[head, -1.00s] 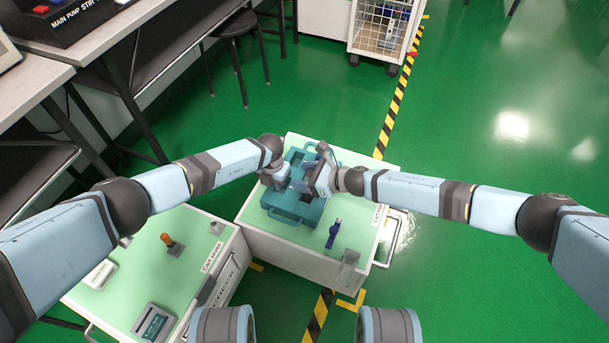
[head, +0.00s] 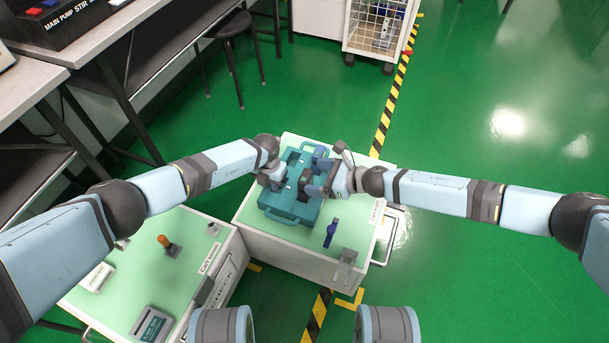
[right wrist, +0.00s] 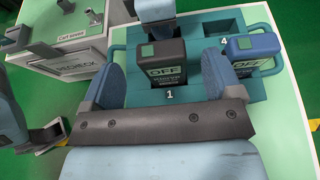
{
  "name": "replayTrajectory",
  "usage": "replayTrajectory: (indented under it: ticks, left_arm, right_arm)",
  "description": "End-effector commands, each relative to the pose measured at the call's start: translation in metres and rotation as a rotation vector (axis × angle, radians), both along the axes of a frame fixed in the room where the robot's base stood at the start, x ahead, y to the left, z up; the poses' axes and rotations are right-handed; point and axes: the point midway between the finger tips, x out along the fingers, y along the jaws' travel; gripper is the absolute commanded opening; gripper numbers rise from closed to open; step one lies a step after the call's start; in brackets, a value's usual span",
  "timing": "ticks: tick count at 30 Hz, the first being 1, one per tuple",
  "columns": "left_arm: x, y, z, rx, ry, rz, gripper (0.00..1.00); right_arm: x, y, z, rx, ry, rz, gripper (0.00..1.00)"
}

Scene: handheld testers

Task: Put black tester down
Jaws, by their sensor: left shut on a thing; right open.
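The black tester (head: 304,176) is upright at the teal case (head: 290,214) on the cart. In the right wrist view the black tester (right wrist: 165,65) shows "OFF" on its face, just above the number 1; I cannot tell how deep it sits in that slot. My left gripper (head: 280,178) is shut at its far side from the right hand, and its grip is partly hidden. My right gripper (head: 322,178) is open and empty, drawn back to the right of the tester. In the right wrist view its two blue fingers (right wrist: 167,80) appear on either side of the tester.
A blue tester (right wrist: 252,50) is at slot 4 of the case. A small blue object (head: 332,232) and a grey bracket (head: 346,262) are on the cart's near part. A second cart (head: 125,255) stands to the left with an orange-topped lever (head: 166,243).

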Motion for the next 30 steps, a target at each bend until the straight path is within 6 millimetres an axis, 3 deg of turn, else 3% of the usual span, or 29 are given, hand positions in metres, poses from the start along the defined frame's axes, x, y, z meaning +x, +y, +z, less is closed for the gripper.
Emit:
replayTrajectory:
  ticks: [3, 9, 24, 25, 28, 30]
  left_arm:
    - [0.000, -0.001, 0.001, -0.001, -0.001, 0.000, 0.01]
    - [0.000, -0.001, 0.001, -0.001, -0.001, 0.000, 0.01]
    - [0.000, -0.001, 0.001, -0.001, -0.001, 0.000, 0.01]
    - [0.000, -0.001, 0.001, -0.001, -0.001, 0.000, 0.28]
    - [0.000, -0.001, 0.001, -0.001, -0.001, 0.000, 0.51]
    - [0.000, -0.001, 0.001, -0.001, -0.001, 0.000, 0.54]
  right_arm:
    - [-0.009, -0.023, 0.010, -0.001, 0.000, -0.001, 0.85]
    - [-0.020, -0.047, 0.021, 0.000, 0.001, 0.000, 0.85]
    - [-0.023, -0.054, 0.025, 0.000, 0.000, 0.001, 0.85]
    - [-0.023, -0.054, 0.025, 0.000, 0.000, 0.001, 0.85]
    - [-0.023, -0.054, 0.025, 0.000, 0.000, 0.001, 0.85]
    - [-0.023, -0.054, 0.025, 0.000, 0.000, 0.001, 0.85]
